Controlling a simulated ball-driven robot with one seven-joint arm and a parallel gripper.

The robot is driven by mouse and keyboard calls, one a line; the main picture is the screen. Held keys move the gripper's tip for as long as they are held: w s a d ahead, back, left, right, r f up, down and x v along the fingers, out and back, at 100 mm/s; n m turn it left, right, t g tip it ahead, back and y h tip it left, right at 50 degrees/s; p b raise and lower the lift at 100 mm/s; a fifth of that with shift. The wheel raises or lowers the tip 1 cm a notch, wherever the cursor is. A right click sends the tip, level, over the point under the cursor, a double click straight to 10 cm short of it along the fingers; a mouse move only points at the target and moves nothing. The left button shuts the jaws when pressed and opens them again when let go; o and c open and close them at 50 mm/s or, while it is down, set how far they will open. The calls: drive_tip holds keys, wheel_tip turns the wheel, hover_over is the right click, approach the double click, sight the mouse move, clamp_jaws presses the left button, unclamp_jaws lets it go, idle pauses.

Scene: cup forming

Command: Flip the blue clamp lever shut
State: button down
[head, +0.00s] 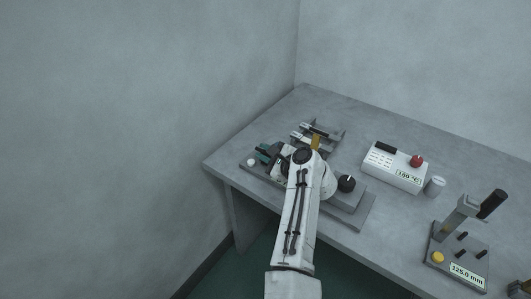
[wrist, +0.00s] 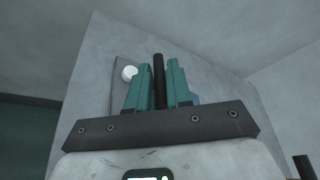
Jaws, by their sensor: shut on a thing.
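My gripper (wrist: 158,90) has two teal fingers, which close on an upright dark rod (wrist: 159,72) between them. The rod looks black, and I cannot tell from its colour whether it is the blue clamp lever's handle. A small bluish patch (wrist: 196,99) shows just right of the right finger, mostly hidden. In the head view my gripper (head: 263,152) is over the left end of a grey base plate (head: 364,213), and my arm hides much of the fixture there.
A white round knob (wrist: 129,72) sits left of the fingers; it also shows in the head view (head: 251,162). A grey rack (head: 330,132) stands behind. A white heater box (head: 394,168) with a red button and a lever-topped gauge (head: 459,246) stand to the right. The wall is close on the left.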

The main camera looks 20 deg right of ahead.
drive_tip(key=shift+f, duration=0.15)
drive_tip(key=shift+s+a+f+n+b, duration=0.15)
drive_tip(key=shift+f+n+b, duration=0.25)
drive_tip(key=shift+f+b, duration=0.45)
drive_tip(key=shift+f+n+t+b, duration=0.4)
drive_tip(key=shift+n+t+b, duration=0.15)
drive_tip(key=shift+b, duration=0.3)
drive_tip(key=shift+s, duration=0.1)
drive_tip(key=c, duration=1.1)
unclamp_jaws()
drive_tip(key=shift+r, duration=0.1)
